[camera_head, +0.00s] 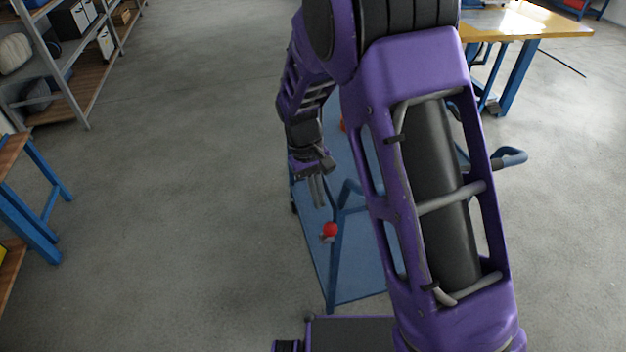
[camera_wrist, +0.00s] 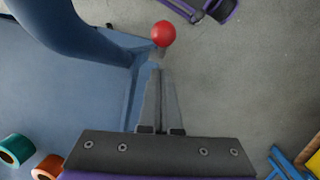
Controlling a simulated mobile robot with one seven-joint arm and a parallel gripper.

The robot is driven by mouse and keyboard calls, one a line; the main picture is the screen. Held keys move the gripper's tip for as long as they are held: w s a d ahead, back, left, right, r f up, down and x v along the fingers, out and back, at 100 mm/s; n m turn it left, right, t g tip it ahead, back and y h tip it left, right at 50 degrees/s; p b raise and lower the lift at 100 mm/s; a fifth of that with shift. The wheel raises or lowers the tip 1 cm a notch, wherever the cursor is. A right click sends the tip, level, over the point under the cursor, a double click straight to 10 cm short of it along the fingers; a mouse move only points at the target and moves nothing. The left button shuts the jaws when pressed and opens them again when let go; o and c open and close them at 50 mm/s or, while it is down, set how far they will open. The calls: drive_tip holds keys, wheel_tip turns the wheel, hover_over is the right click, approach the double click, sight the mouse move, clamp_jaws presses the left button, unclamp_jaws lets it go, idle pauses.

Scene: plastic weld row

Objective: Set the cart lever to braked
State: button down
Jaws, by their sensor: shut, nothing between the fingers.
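The blue cart (camera_head: 355,285) stands under my arm, its deck also at the left of the wrist view (camera_wrist: 50,85). The lever's red ball knob (camera_head: 330,230) is by the cart's left side, near a slanted blue frame bar. In the wrist view the red knob (camera_wrist: 163,33) is just beyond the fingertips, at the end of a short grey piece. My gripper (camera_head: 318,203) is shut and empty, pointing towards the knob; its fingers also show in the wrist view (camera_wrist: 158,75). A gap shows between fingertips and knob; contact with the grey piece cannot be told. Much of the cart is hidden by my arm.
A blue handle (camera_head: 510,157) sticks out right of my arm. A wooden-topped bench (camera_head: 530,22) stands at the back right, shelving (camera_head: 70,95) at the left. Green (camera_wrist: 15,150) and orange (camera_wrist: 48,167) rolls show in the wrist view. Floor left of the cart is clear.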

sight(328, 234)
drive_tip(key=shift+s+d+f, duration=0.3)
drive_tip(key=shift+s+f, duration=0.1)
drive_tip(key=shift+s, duration=0.2)
drive_tip(key=shift+s+d+f, duration=0.3)
drive_tip(key=shift+s+f, duration=0.05)
drive_tip(key=shift+s, duration=0.2)
drive_tip(key=shift+s, duration=0.15)
